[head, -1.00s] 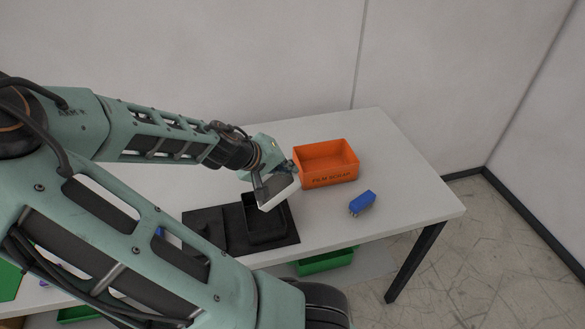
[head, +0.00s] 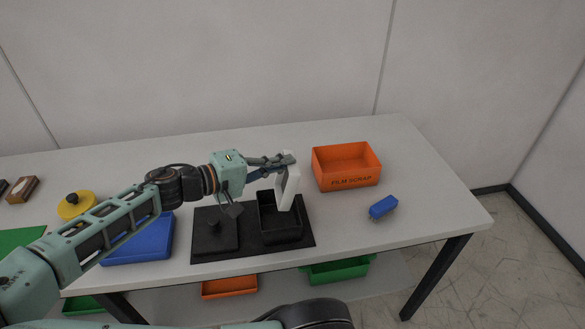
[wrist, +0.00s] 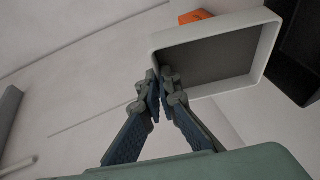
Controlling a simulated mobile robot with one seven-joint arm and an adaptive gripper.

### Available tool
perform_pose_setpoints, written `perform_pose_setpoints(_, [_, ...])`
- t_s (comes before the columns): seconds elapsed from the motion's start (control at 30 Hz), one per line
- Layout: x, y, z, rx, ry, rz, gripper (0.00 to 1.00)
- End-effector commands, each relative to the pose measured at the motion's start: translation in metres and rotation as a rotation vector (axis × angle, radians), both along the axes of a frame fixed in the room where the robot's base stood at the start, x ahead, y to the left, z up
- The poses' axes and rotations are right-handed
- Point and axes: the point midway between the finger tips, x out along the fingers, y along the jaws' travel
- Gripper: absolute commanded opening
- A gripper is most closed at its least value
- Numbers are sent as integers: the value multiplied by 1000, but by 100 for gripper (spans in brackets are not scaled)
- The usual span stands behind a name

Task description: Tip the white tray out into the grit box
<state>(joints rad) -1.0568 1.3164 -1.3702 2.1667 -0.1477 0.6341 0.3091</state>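My gripper (head: 284,162) is shut on one wall of the white tray (head: 289,188) and holds it in the air, steeply tilted, nearly on edge. In the wrist view the fingers (wrist: 160,85) pinch the rim of the tray (wrist: 212,57); its inside looks plain dark grey, with no loose pieces visible. Below the tray in the head view is an open black box (head: 281,237), which I take to be the grit box. Its inside is dark, and I cannot tell what it holds. The tray hides part of its back.
The black box and a knobbed black lid (head: 214,236) are on a black mat (head: 250,252). An orange FILM SCRAP box (head: 346,182) stands behind right, with a blue block (head: 383,207) before it. A blue case (head: 140,243) lies left.

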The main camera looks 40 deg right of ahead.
Motion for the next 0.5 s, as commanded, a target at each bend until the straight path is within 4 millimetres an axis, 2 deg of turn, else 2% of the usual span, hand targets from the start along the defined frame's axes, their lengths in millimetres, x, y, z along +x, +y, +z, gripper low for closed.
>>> perform_pose_setpoints(0.5, [29,47,-19,-440,270,2,0])
